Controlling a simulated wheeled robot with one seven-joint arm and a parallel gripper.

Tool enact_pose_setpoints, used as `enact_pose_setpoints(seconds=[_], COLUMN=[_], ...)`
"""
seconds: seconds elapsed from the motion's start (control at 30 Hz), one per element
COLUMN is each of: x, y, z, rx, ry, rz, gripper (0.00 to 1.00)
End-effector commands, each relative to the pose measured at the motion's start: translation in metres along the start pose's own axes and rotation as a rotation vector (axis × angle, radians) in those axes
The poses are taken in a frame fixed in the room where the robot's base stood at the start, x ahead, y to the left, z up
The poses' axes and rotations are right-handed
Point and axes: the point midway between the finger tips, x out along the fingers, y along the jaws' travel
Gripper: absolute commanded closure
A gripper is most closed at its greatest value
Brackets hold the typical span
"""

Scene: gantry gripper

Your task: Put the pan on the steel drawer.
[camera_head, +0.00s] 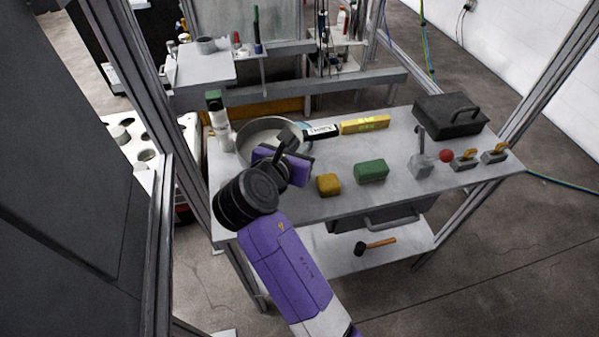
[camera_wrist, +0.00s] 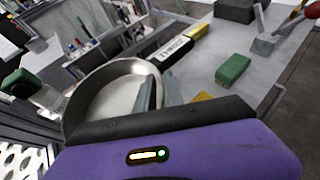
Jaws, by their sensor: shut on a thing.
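The round steel pan (camera_head: 246,140) is at the left end of the grey tabletop, seeming to rest there; it also shows in the wrist view (camera_wrist: 90,92). My gripper (camera_head: 292,140) is at the pan's right side and is shut on it. In the wrist view the finger (camera_wrist: 148,95) overlaps the pan's right edge; the exact grasp point is hidden. A grey steel drawer with a handle (camera_head: 385,219) shows under the tabletop, partly hidden by it.
A white bottle with green cap (camera_head: 217,122) stands left of the pan. An orange block (camera_head: 328,185), green block (camera_head: 371,171) and black case (camera_head: 451,116) are on the tabletop (camera_head: 300,208). A hammer (camera_head: 375,245) lies on the lower shelf.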

Motion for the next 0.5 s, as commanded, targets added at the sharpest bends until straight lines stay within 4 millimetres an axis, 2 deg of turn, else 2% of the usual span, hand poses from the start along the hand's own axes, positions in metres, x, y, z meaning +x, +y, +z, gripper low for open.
enact_pose_setpoints(seconds=[0.03,0.2,0.5], x=[0.005,0.019,0.028], y=[0.0,-0.001,-0.001], z=[-0.012,-0.039,-0.058], rx=[-0.004,-0.001,-0.001], ry=[0.002,0.0,-0.001], rz=[0.0,0.001,0.0], gripper=[1.0,1.0,1.0])
